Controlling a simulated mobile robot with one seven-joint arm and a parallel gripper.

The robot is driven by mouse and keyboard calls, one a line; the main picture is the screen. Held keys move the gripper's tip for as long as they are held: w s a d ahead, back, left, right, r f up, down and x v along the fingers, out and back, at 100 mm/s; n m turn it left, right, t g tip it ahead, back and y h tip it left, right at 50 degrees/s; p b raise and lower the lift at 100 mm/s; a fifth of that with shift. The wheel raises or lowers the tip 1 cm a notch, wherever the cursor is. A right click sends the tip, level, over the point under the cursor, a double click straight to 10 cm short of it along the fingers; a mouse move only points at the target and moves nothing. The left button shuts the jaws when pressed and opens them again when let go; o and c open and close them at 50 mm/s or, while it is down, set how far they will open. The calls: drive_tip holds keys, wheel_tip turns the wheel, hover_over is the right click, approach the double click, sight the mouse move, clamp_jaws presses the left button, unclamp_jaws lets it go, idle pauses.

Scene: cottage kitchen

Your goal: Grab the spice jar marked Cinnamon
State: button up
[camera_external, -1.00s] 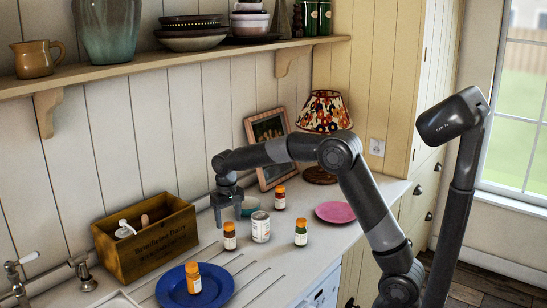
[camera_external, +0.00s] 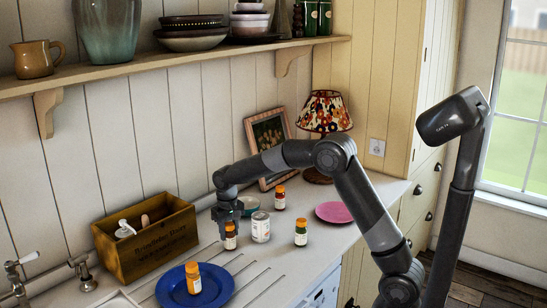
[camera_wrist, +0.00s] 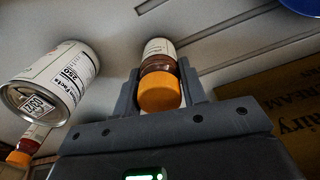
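Several orange-capped spice jars stand here; I cannot read Cinnamon on any. One with dark red-brown contents (camera_external: 230,241) stands on the counter under my gripper (camera_external: 228,215). In the wrist view its orange cap (camera_wrist: 159,93) lies between the two fingers of my gripper (camera_wrist: 159,75), which point down on either side; they look open around it, with no clear grip. Another jar (camera_external: 193,279) stands on the blue plate (camera_external: 220,296). A jar with green contents (camera_external: 301,236) is at right, and a red-brown one (camera_external: 280,200) is farther back.
A white tin can (camera_external: 261,228) stands close to the right of the jar under my gripper, also in the wrist view (camera_wrist: 60,75). A teal bowl (camera_external: 248,202) is behind. A wooden crate (camera_external: 150,250) stands left, a pink plate (camera_external: 335,212) right.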

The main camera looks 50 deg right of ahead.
drive_tip(key=c, duration=0.5)
drive_tip(key=shift+c, duration=0.2)
